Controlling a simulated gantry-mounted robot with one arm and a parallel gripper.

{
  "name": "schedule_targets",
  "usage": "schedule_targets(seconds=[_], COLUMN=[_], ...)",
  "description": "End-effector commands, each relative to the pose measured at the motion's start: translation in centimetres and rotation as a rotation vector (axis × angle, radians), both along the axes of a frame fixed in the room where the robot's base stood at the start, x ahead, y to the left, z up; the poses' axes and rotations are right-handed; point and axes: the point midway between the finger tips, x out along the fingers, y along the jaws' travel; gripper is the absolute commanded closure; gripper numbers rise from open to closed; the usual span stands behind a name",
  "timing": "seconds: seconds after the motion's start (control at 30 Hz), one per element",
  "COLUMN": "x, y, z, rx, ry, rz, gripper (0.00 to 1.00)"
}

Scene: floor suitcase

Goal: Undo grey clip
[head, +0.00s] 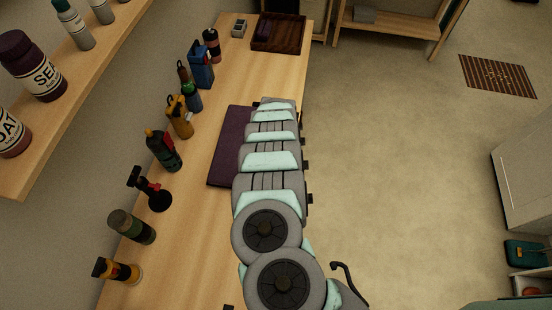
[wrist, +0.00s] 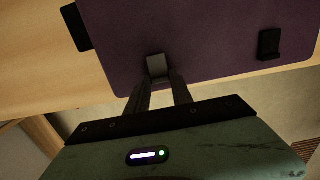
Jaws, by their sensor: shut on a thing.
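A dark purple case (head: 229,147) lies on the wooden worktop, partly covered by my arm in the head view. In the wrist view the case (wrist: 200,35) fills the upper middle, with the grey clip (wrist: 157,66) at its near edge. My gripper (wrist: 160,80) has its two fingers at this clip and is shut on it. The fingertips partly cover the clip, so how far it is turned cannot be told. A black clip (wrist: 269,45) sits on the same edge to the right. My gripper is hidden behind my arm in the head view.
Several bottles and tools, such as a green bottle (head: 164,150) and a blue carton (head: 201,65), line the wall side of the worktop (head: 205,220). A dark wooden tray (head: 278,33) is at the far end. A black part (wrist: 77,26) juts from the case's left side.

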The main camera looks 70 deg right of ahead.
Motion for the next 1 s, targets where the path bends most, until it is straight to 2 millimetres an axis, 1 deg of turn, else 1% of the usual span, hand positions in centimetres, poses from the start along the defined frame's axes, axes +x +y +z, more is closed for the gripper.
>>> schedule_targets(seconds=[0.03, 0.2, 0.5, 0.77, 1.0], x=[0.5, 0.9, 1.4, 1.8, 1.8], y=[0.0, 0.1, 0.2, 0.2, 0.3], z=[-0.1, -0.1, 0.1, 0.6, 0.8], rx=[-0.015, -0.039, -0.069, -0.082, -0.081], ry=[0.029, 0.129, 0.257, 0.307, 0.322], rz=[0.008, 0.004, 0.001, -0.001, -0.001], gripper=[1.00, 1.00, 1.00, 1.00, 1.00])
